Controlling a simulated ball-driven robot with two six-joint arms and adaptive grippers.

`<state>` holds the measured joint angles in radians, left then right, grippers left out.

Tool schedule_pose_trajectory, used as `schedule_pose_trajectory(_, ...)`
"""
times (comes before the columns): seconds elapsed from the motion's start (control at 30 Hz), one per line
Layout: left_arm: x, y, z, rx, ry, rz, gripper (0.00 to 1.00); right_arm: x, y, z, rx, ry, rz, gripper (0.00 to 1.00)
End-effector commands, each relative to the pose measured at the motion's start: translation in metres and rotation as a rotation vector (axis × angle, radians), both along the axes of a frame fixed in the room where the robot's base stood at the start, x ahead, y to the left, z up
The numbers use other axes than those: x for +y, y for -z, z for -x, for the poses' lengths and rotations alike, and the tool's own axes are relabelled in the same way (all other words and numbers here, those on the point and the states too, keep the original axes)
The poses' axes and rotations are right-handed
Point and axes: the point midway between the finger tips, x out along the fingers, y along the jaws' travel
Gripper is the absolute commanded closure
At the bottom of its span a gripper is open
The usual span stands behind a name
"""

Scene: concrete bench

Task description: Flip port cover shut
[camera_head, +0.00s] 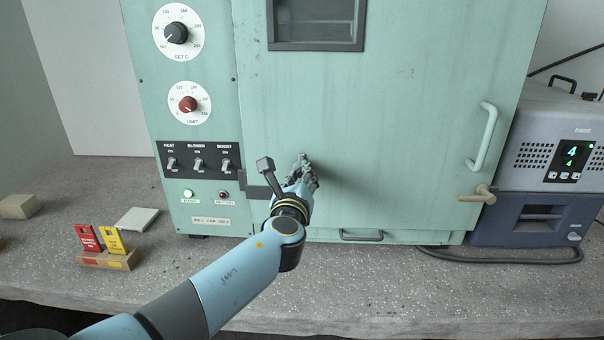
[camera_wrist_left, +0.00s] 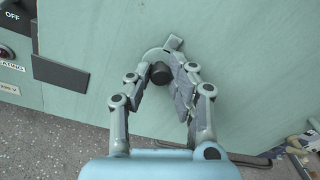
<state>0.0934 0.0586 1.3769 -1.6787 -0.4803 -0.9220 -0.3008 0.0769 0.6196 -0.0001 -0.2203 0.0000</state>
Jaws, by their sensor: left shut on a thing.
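The port cover is a small pale grey piece with a tab (camera_wrist_left: 174,43) on the green oven door, in the left wrist view. A dark round part (camera_wrist_left: 160,74) shows between my fingers, and I cannot tell whether it is the port or a knob of the cover. My left gripper (camera_wrist_left: 161,82) is closed around this spot, shut on the port cover, with its fingers close to the door. In the head view my left gripper (camera_head: 305,168) is at the lower left of the door and hides most of the cover. My right gripper is not in view.
The oven door (camera_head: 400,130) has a tall handle (camera_head: 484,137) and a beige latch (camera_head: 482,194) at right. A switch panel (camera_head: 199,160) is left of my gripper. Red and yellow tags (camera_head: 111,240) stand in a wooden holder at left. The front bench (camera_head: 430,290) is clear.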

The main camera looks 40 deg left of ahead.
Motion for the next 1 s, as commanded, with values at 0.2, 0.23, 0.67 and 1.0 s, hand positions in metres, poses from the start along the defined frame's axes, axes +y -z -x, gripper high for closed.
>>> schedule_pose_trajectory(0.2, 0.0, 0.0, 0.0, -0.001, -0.001, -0.002, 1.0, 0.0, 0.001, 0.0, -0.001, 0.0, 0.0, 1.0)
schedule_pose_trajectory(0.23, 0.0, 0.0, 0.0, -0.001, -0.001, -0.002, 0.77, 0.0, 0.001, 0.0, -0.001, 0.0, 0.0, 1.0)
schedule_pose_trajectory(0.67, 0.0, 0.0, 0.001, -0.001, 0.0, 0.0, 0.56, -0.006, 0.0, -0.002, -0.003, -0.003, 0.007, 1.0)
schedule_pose_trajectory(1.0, -0.026, 0.001, 0.05, 0.0, -0.001, 0.003, 0.56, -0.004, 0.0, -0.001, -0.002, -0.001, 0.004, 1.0)
